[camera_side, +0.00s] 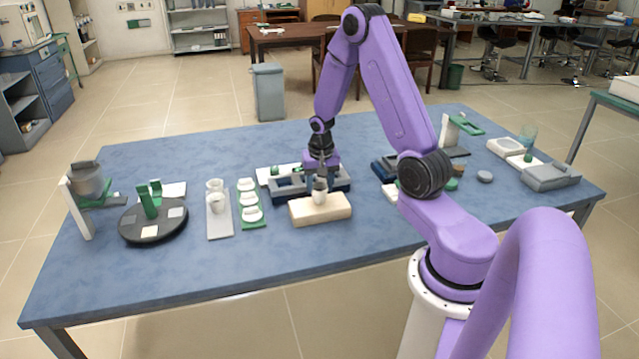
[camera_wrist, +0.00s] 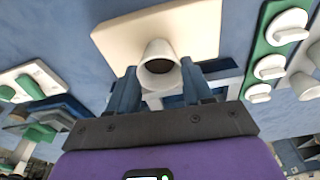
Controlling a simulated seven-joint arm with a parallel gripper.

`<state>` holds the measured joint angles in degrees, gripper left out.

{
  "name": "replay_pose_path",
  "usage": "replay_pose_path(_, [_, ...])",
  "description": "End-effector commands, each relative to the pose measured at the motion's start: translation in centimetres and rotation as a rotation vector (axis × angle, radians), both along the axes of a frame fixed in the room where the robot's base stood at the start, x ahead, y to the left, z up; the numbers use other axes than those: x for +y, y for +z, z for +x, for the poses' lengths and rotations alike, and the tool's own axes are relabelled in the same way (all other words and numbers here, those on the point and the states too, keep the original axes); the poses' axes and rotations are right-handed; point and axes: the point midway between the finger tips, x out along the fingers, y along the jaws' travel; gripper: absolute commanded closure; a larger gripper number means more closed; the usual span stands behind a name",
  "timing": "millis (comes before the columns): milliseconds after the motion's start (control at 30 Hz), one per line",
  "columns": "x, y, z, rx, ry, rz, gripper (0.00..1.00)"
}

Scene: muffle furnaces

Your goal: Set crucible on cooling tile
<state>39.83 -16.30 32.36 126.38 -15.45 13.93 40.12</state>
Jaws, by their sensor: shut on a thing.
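The small white crucible (camera_side: 319,197) with a dark inside is between the fingers of my gripper (camera_side: 320,181). In the wrist view the crucible (camera_wrist: 158,57) shows between both fingers of my gripper (camera_wrist: 159,75), which is shut on it. The crucible looks upright. The cooling tile (camera_side: 336,212) is a thick cream block on the blue table, directly below the crucible. The tile also fills the upper middle of the wrist view (camera_wrist: 120,39). I cannot tell whether the crucible's base touches the tile or is slightly above it.
A dark blue and white fixture (camera_side: 287,186) stands right behind the tile. Left of it are a green rack with white pieces (camera_side: 252,222), a grey tray with white vessels (camera_side: 220,228) and a black turntable (camera_side: 130,228). The table in front of the tile (camera_side: 290,250) is clear.

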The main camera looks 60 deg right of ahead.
Motion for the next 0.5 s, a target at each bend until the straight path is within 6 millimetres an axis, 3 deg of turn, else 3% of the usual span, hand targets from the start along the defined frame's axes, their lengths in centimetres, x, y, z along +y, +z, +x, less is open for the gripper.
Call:
replay_pose_path(400, [0.02, -1.03, 0.01, 0.001, 0.001, -0.001, 0.85])
replay_pose_path(433, [-0.01, -0.98, 0.02, -0.001, 0.001, -0.001, 0.40])
replay_pose_path(500, [-0.01, -0.97, 0.02, -0.001, 0.000, -0.001, 0.20])
